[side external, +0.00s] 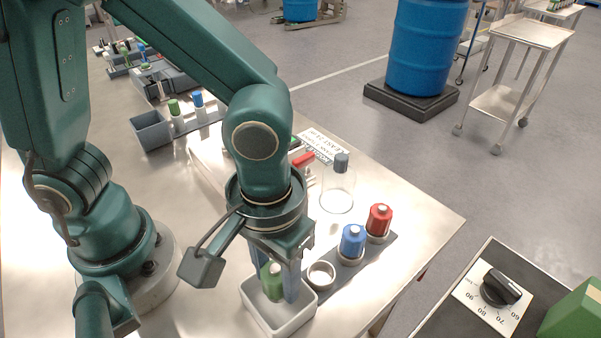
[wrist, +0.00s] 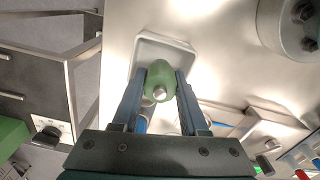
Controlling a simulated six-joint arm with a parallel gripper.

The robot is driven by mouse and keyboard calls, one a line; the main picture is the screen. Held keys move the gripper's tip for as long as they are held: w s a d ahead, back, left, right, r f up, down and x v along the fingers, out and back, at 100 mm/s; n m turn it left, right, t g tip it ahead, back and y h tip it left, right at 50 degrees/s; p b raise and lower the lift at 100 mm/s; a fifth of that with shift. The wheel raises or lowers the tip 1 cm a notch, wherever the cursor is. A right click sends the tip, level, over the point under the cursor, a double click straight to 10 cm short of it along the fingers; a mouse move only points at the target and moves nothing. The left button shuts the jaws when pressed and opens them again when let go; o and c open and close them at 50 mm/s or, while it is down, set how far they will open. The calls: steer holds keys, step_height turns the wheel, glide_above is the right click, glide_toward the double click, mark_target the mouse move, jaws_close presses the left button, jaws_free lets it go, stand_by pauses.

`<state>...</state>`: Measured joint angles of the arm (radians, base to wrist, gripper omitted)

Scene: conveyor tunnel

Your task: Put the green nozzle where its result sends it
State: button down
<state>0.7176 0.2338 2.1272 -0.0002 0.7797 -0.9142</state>
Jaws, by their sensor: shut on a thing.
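The green nozzle (side external: 273,284) is between the blue fingers of my gripper (side external: 276,291), which are shut on it. It is low inside a pale square tray (side external: 247,306); I cannot tell whether it touches the tray floor. The wrist view shows the green nozzle (wrist: 159,80) upright between both fingertips, the tray (wrist: 165,45) around it. Right beside the tray is a grey rack (side external: 341,265) with an empty round seat (side external: 321,274), a blue nozzle (side external: 353,241) and a red nozzle (side external: 379,220). A card (side external: 321,144) reads partly "LEAK"; its other words are unclear.
A clear bell-shaped cover with a grey knob (side external: 341,162) stands behind the rack. A red lever (side external: 303,159) is partly hidden by my arm. A dial (side external: 500,288) is at the lower right.

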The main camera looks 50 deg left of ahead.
mark_target(278, 290)
steer(key=shift+f, duration=1.65)
steer(key=shift+f, duration=0.1)
steer(key=c, duration=0.7)
jaws_free()
